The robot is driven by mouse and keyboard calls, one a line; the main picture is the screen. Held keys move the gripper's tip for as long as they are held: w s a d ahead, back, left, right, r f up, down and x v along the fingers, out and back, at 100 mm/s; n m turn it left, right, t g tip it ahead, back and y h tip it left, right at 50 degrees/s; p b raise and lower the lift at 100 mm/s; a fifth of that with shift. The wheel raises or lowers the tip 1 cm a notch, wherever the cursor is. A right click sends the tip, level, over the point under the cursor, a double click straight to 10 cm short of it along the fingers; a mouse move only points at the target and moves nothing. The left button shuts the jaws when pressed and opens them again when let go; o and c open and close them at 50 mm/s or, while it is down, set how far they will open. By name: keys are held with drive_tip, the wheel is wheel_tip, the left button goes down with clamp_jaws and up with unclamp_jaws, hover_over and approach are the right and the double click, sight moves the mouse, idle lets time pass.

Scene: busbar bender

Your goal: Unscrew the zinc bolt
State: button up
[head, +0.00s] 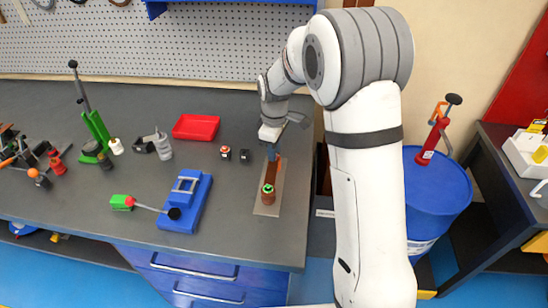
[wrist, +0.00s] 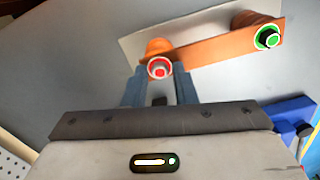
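A pale bolt head with a red centre (wrist: 159,68), which I take to be the zinc bolt, sits at one end of a copper bar (wrist: 205,51). A black bolt with a green ring (wrist: 267,38) sits at the other end; it also shows in the head view (head: 268,188). My gripper (wrist: 160,72) has one blue finger on each side of the red-centred bolt. Whether the fingers touch it is not clear. In the head view, my gripper (head: 272,152) points down at the bar's far end and hides that bolt.
The bar lies on a pale plate (head: 266,209) near the bench's right edge. Left of it are two small dark blocks (head: 235,154), a red tray (head: 196,127) and a blue tool (head: 186,202). A blue drum (head: 436,190) stands right of my arm.

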clamp_jaws()
drive_tip(key=n, duration=0.5)
drive_tip(key=shift+n, duration=0.3)
drive_tip(key=n, duration=0.5)
drive_tip(key=shift+n, duration=0.5)
